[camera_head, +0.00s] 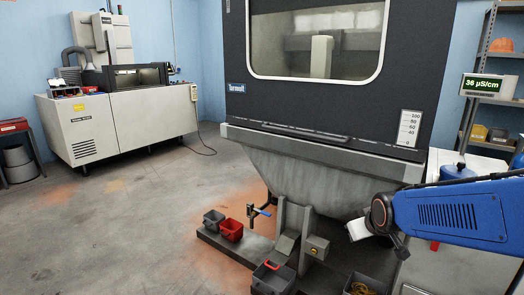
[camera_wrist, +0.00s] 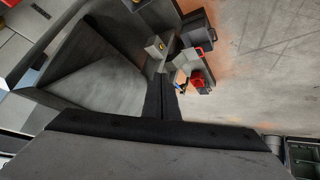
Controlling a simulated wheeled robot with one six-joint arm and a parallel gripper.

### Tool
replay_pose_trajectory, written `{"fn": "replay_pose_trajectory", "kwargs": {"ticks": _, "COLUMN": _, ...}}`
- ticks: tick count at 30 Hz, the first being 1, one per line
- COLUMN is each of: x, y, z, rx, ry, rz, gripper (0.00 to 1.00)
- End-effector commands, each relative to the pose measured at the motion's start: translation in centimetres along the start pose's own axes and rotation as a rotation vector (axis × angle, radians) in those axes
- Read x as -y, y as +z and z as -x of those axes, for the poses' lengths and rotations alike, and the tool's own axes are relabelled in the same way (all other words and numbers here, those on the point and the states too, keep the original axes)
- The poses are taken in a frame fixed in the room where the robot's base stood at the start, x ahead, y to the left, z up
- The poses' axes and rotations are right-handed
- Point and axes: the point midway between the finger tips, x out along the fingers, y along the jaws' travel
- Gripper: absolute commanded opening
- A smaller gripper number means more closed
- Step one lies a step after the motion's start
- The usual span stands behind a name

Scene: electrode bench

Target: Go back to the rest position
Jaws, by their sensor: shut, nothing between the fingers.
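My gripper shows in the wrist view (camera_wrist: 162,82), its two dark fingers together and nothing held between them. In the head view my blue arm reaches in from the right edge, its wrist beside the right side of the grey hopper (camera_head: 310,170). The fingers cannot be made out clearly in that view. In the wrist view the sloping hopper wall (camera_wrist: 100,85) fills the area left of the fingers. Whether my wrist touches the hopper cannot be told.
The dark machine with a window (camera_head: 315,92) stands above the hopper. A conductivity display (camera_head: 489,86) hangs right by a shelf. Open floor (camera_head: 110,230) lies left.

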Motion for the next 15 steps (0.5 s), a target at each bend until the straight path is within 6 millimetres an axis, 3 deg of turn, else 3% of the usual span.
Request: {"fn": "replay_pose_trajectory", "kwargs": {"ticks": 15, "x": 1.8, "y": 8.2, "z": 10.1, "rx": 0.138, "ry": -0.022, "rz": -0.138, "gripper": 0.00}}
